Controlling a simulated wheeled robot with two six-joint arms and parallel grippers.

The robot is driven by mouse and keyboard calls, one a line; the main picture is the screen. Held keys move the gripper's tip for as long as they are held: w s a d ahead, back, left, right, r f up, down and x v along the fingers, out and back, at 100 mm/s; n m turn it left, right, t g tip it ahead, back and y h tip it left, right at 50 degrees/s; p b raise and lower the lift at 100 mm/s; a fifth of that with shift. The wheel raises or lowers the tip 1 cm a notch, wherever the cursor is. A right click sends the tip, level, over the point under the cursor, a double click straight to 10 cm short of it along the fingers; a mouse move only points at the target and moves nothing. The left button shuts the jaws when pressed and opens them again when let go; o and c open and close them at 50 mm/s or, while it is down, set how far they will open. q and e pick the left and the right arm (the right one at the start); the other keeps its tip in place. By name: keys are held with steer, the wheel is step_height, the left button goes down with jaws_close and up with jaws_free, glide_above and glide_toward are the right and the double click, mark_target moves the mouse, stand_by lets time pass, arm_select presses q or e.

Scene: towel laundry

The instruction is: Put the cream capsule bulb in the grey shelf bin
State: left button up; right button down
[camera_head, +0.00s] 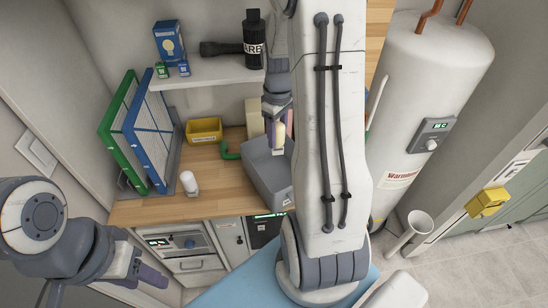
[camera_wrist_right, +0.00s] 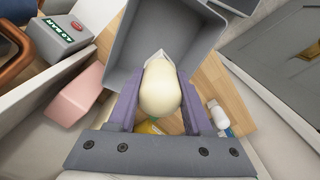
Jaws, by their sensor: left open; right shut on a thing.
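The cream capsule bulb (camera_wrist_right: 160,92) is between the purple fingers of my right gripper (camera_wrist_right: 158,100), which is shut on it. In the head view, the right gripper (camera_head: 278,125) hangs down beside the back of the grey bin, with the pale bulb (camera_head: 276,145) at its tips. The grey shelf bin (camera_head: 268,172) stands on the wooden counter, partly hidden by my right arm. In the wrist view, the bulb overlaps the near edge of the open grey bin (camera_wrist_right: 128,45); its height above the rim is unclear. My left gripper (camera_head: 150,277) is open at lower left.
On the wooden counter (camera_head: 150,211) are a yellow bin (camera_head: 205,130), a green pipe (camera_head: 229,151), a white bottle (camera_head: 189,183) and blue and green framed filters (camera_head: 148,140). A shelf (camera_head: 215,72) above holds a blue box (camera_head: 169,41), a torch and a black canister (camera_head: 253,38).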

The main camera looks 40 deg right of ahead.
mark_target(278, 146)
step_height(278, 146, down, 4)
steer(key=shift+w+f+b, duration=0.1)
steer(key=shift+b, duration=0.85)
steer(key=shift+f, duration=0.25)
step_height(278, 146, down, 10)
steer(key=shift+r+p, duration=0.1)
steer(key=shift+p, duration=1.15)
steer(key=shift+f, duration=0.2)
steer(key=shift+f, duration=0.25)
steer(key=shift+c, duration=1.6)
jaws_free()
steer(key=shift+r, duration=0.1)
